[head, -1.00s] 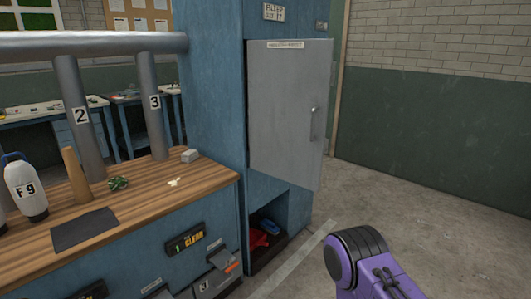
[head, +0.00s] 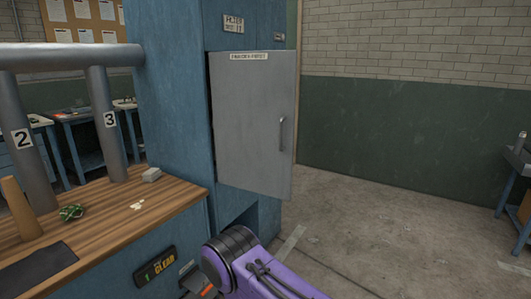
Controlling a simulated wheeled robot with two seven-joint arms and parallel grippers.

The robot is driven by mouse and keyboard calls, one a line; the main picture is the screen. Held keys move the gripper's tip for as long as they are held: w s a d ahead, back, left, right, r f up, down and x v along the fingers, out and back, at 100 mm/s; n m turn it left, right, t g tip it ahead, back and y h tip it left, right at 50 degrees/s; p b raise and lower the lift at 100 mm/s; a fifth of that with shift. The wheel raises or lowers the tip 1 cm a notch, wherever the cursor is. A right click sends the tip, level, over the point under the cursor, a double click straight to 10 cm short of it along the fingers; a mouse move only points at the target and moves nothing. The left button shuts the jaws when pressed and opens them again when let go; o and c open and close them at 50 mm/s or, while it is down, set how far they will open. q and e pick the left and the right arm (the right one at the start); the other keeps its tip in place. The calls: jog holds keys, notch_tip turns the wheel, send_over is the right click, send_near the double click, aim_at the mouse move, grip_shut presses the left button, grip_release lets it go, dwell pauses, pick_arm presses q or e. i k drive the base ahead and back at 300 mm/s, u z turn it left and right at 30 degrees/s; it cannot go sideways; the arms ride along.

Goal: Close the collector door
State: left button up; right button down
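The collector door (head: 255,120) is a grey metal panel with a label strip at its top and a vertical handle (head: 282,134) near its right edge. It stands a little ajar from the blue cabinet (head: 168,110), with a dark gap along its left edge. A purple arm link of mine with a black joint shows at the bottom centre, below the door and apart from it in the picture.
A wooden-topped bench (head: 110,215) with grey pipes numbered 2 (head: 28,150) and 3 (head: 105,125) stands at the left. An open compartment (head: 235,212) lies below the door, partly hidden by my arm. The floor (head: 390,220) to the right is clear. A blue table (head: 515,180) stands at the far right.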

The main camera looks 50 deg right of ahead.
aim_at(253, 93)
jog(key=z, duration=0.3)
jog(key=i, duration=0.7)
jog(key=z, duration=0.65)
